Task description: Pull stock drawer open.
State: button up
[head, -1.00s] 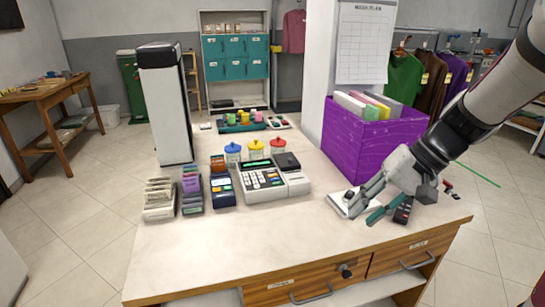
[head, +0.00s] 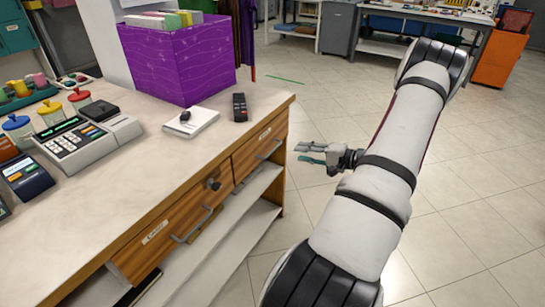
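The counter front holds two wooden drawers side by side. The right drawer (head: 248,158) has a pale label and a bar handle (head: 270,150); it looks closed. The left drawer (head: 165,228) has a label, a bar handle (head: 191,226) and a dark round knob or lock (head: 213,184) near its upper right end; it also looks closed. The label words are too small to read. My gripper (head: 303,153) is open and empty, its teal fingertips pointing left. It appears right of the right drawer's handle, apart from it, with floor behind it.
The countertop (head: 185,160) carries a purple box (head: 180,62) of folders, a white pad (head: 191,121), a black remote (head: 240,107) and a cash register (head: 80,140). An open shelf (head: 225,240) lies below the drawers.

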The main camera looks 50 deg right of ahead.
aim_at(275, 149)
jog(key=shift+h, duration=0.4)
jog(key=x, duration=0.4)
jog(key=b+x, duration=0.1)
jog(key=x, duration=0.3)
jog(key=b+x, duration=0.1)
jog(key=x, duration=0.4)
jog(key=shift+d+f, duration=0.25)
jog(key=shift+f, duration=0.15)
grip_shut()
